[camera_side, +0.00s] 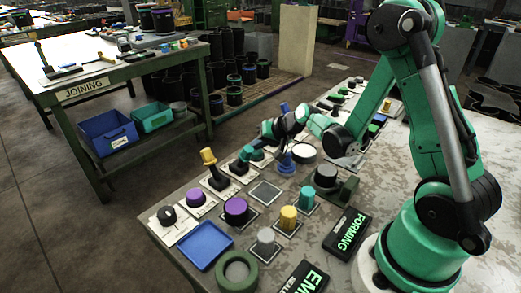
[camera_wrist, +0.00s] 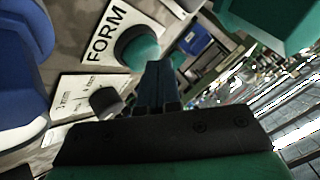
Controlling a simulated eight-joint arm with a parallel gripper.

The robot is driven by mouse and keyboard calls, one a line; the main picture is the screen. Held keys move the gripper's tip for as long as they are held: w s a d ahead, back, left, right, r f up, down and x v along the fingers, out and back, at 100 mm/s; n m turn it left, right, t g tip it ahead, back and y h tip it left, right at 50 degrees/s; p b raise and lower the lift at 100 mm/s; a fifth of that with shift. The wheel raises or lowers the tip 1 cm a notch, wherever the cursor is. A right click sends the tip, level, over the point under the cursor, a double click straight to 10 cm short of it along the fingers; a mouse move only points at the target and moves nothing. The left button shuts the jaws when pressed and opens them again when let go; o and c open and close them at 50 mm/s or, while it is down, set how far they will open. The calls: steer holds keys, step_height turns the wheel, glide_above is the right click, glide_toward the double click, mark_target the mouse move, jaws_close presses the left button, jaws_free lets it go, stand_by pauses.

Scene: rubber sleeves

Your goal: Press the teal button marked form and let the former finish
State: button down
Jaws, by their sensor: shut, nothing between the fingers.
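The teal button (camera_wrist: 138,47) is a round cap on a white plate marked FORM (camera_wrist: 106,35) in the wrist view. My gripper (camera_wrist: 157,78) is shut and empty, its dark fingertips close to the button. I cannot tell whether they touch. In the side view my gripper (camera_side: 265,135) is low over the row of controls at the bench's far edge. A teal cap (camera_side: 257,154) shows just below it there, partly hidden. Which machine is the former is not clear; a black FORMING sign (camera_side: 348,233) lies on the bench.
A yellow-knobbed lever (camera_side: 208,157), a purple button (camera_side: 196,197) and a blue cone-shaped piece (camera_side: 286,163) stand near my gripper. Large blue shapes (camera_wrist: 20,100) fill the wrist view's left. A blue tray (camera_side: 205,245) lies at the front. A JOINING table (camera_side: 130,72) stands behind.

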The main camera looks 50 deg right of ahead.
mark_target(258, 153)
steer(key=shift+r, duration=3.2)
steer(key=shift+s+a+r, duration=0.15)
steer(key=shift+a+r, duration=0.05)
steer(key=shift+a, duration=0.1)
steer(key=s+a+r+n+g, duration=0.1)
steer(key=s+a+r+n, duration=0.1)
steer(key=s+a+n, duration=0.2)
steer(key=s+a+r+n+g+h, duration=0.1)
steer(key=s+a+r+n, duration=0.1)
steer(key=s+a, duration=0.3)
steer(key=s+n, duration=0.1)
steer(key=s, duration=0.2)
steer(key=shift+a+r+n, duration=0.25)
steer(key=shift+a+n, duration=0.15)
